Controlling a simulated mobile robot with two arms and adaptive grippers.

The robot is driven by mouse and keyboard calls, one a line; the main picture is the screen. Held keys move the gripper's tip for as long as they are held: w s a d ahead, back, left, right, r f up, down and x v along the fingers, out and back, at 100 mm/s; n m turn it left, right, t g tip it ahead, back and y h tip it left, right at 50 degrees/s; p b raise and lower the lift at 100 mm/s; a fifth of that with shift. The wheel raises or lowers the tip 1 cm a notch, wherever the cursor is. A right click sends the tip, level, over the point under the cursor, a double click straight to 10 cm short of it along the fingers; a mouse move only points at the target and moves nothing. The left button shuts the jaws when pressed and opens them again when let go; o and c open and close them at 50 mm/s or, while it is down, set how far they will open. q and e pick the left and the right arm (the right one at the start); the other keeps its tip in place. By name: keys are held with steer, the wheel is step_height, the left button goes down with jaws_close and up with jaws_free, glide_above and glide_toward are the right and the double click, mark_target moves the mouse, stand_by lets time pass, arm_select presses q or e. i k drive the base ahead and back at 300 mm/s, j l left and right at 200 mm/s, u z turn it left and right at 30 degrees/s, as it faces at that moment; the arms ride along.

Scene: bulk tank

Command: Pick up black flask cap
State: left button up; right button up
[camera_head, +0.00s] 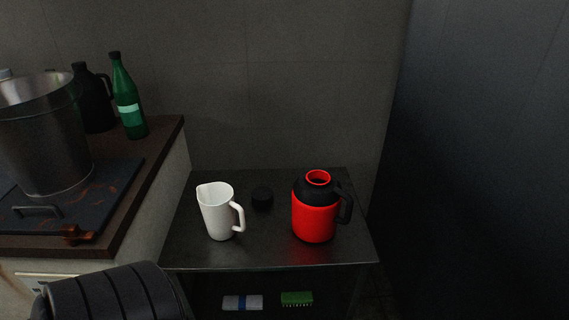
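The black flask cap (262,198) is a small dark disc lying on the dark metal table (265,255). It sits between a white jug (218,212) on its left and a red flask (314,218) on its right, a little behind both. The red flask has a black shoulder and handle, and its red-rimmed mouth is open. A dark ribbed part of my arm shows at the bottom left. Neither gripper shows in the head view.
A counter (150,165) on the left, higher than the table, holds a large steel pot (45,135), a green bottle (128,100) and a black jug (95,105). A green brush (297,298) and a white-and-blue item (242,302) lie below the tabletop. A wall stands behind the table.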

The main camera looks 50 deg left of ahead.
mark_target(262, 197)
steer(key=j+u, duration=0.15)
steer(key=u, duration=1.5)
steer(key=i+l, duration=0.05)
